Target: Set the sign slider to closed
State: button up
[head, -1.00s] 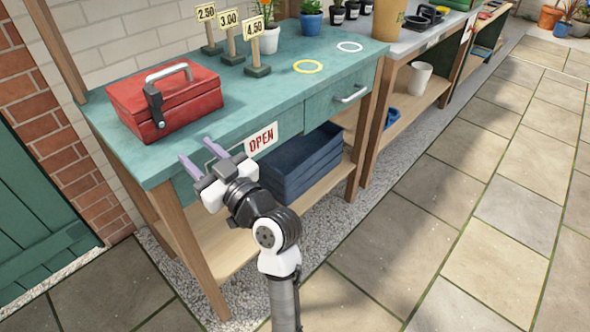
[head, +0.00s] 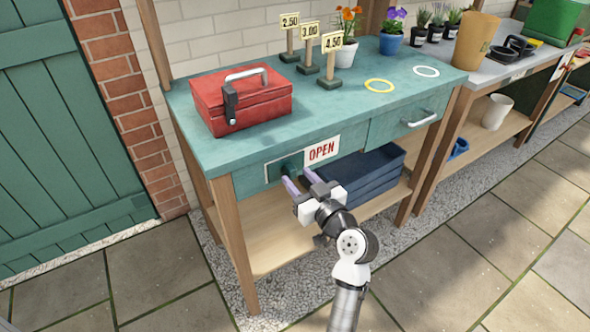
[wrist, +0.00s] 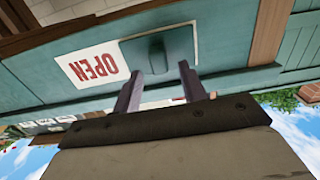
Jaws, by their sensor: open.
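The sign slider sits on the front of the teal bench. Its dark green knob (head: 291,163) stands just left of the white plate with red "OPEN" lettering (head: 322,150). In the wrist view the picture is turned over: the knob (wrist: 150,55) is beside the OPEN plate (wrist: 92,67), within a pale-edged track. My gripper (head: 298,178) is open and empty, in front of the knob and slightly below it in the head view. In the wrist view its two purple-grey fingers (wrist: 158,82) point at the knob. I cannot tell whether they touch it.
A red toolbox (head: 240,103) stands on the bench top (head: 340,105) above the slider. A drawer with a metal handle (head: 418,119) is to the right. Price signs and potted flowers stand at the back. Paving in front is clear.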

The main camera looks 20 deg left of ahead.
aim_at(290, 171)
jog(key=shift+x, duration=1.35)
jog(key=shift+c, duration=0.4)
grip_shut()
